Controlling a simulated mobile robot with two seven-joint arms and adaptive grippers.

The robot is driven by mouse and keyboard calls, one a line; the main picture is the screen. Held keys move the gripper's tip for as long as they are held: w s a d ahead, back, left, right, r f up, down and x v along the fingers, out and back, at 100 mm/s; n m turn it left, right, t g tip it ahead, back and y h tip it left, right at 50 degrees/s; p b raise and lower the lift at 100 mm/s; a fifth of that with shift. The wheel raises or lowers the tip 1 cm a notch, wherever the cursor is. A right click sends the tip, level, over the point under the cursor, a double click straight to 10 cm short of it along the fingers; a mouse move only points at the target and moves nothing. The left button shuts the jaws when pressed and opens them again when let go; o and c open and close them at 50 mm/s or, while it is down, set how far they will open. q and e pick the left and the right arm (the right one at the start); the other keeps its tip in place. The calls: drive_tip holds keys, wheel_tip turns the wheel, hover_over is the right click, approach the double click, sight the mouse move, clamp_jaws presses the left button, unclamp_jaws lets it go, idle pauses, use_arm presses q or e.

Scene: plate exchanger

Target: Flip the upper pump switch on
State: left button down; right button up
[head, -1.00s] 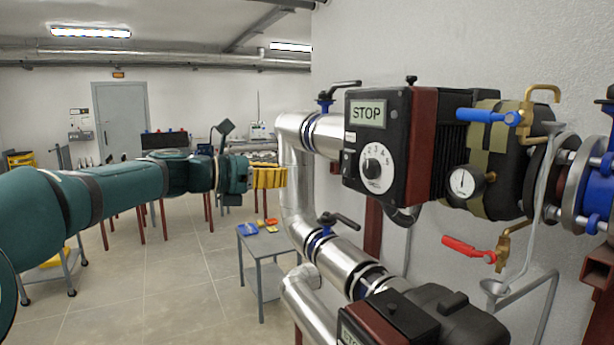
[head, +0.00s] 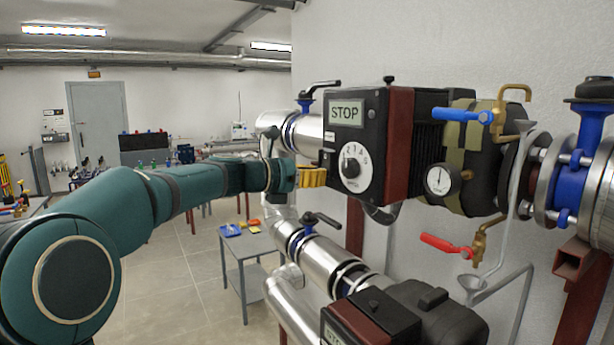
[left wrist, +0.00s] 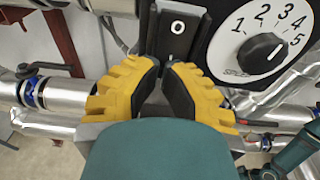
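The upper pump (head: 395,150) has a black control box with a STOP display (head: 346,112) and a white numbered dial (head: 357,172). The dial also shows large in the left wrist view (left wrist: 262,45). The pump switch (left wrist: 177,30) is a dark rocker with a 0 mark, just left of the dial. My left gripper (head: 318,177) is at the lower left of the box. In the left wrist view its yellow fingers (left wrist: 161,66) come together just below the switch, with little gap and nothing held. I cannot tell whether they touch the box. My right gripper is not in view.
A lower pump (head: 410,320) sits below the upper one. Silver pipes (head: 285,205) run left of both. A blue-handled valve (head: 462,115) and a red-handled valve (head: 445,243) are right of the box. A small grey table (head: 245,245) stands on the floor behind.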

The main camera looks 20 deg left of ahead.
use_arm(q)
drive_tip(key=f+v, duration=0.1)
drive_tip(key=v, duration=0.6)
drive_tip(key=shift+a+r, duration=0.25)
drive_tip(key=shift+r, duration=0.2)
idle(0.4)
drive_tip(key=shift+s, duration=0.15)
